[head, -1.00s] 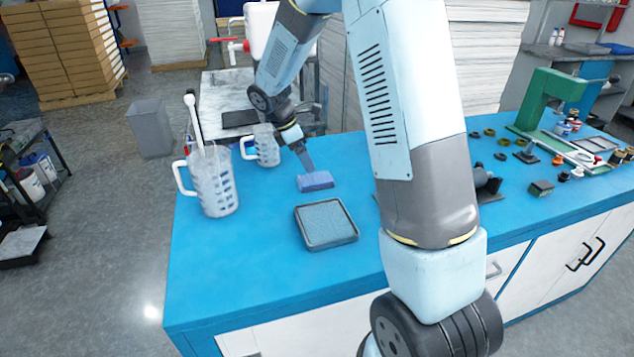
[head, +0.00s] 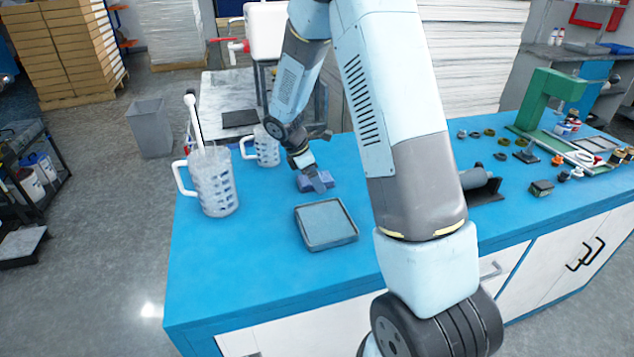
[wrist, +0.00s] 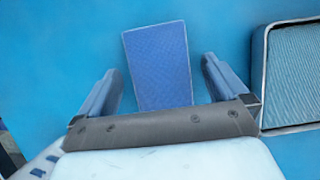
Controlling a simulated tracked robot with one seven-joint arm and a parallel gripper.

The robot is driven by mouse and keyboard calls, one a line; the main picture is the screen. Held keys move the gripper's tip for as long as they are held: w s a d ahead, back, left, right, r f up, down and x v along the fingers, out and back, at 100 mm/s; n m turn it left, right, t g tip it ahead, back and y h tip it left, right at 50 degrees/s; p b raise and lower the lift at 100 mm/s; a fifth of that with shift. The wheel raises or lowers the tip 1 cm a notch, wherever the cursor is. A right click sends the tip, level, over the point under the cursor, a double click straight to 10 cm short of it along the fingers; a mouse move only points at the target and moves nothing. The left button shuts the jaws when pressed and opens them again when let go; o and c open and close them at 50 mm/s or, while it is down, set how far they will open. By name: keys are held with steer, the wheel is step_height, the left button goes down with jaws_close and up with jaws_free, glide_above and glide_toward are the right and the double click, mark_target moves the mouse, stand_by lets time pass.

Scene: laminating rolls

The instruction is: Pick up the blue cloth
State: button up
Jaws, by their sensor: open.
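The blue cloth (head: 303,182) is a small folded rectangular block on the blue tabletop, behind the grey tray. In the wrist view the cloth (wrist: 158,65) lies between and a little beyond my gripper's two fingers. My gripper (wrist: 158,80) is open, with a finger to each side of the cloth and blue tabletop showing in the gaps. In the head view my gripper (head: 320,183) is right at the cloth and hides part of it. I cannot tell the exact height of the fingertips over the table.
A square grey tray (head: 327,244) stands just in front of the cloth. Two clear measuring jugs, a large one (head: 213,195) with a white stick in it and a smaller one (head: 267,150), stand left. A green press (head: 545,100) and small parts are at the right.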

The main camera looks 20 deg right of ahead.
steer(key=c, duration=1.2)
steer(key=shift+r, duration=0.5)
step_height(320, 180, up, 3)
steer(key=shift+f, duration=0.2)
steer(key=s+r, duration=0.3)
steer(key=s, duration=0.1)
steer(key=s+r, duration=0.3)
steer(key=s, duration=0.2)
steer(key=s+r, duration=0.3)
steer(key=s, duration=0.2)
steer(key=shift+r, duration=0.25)
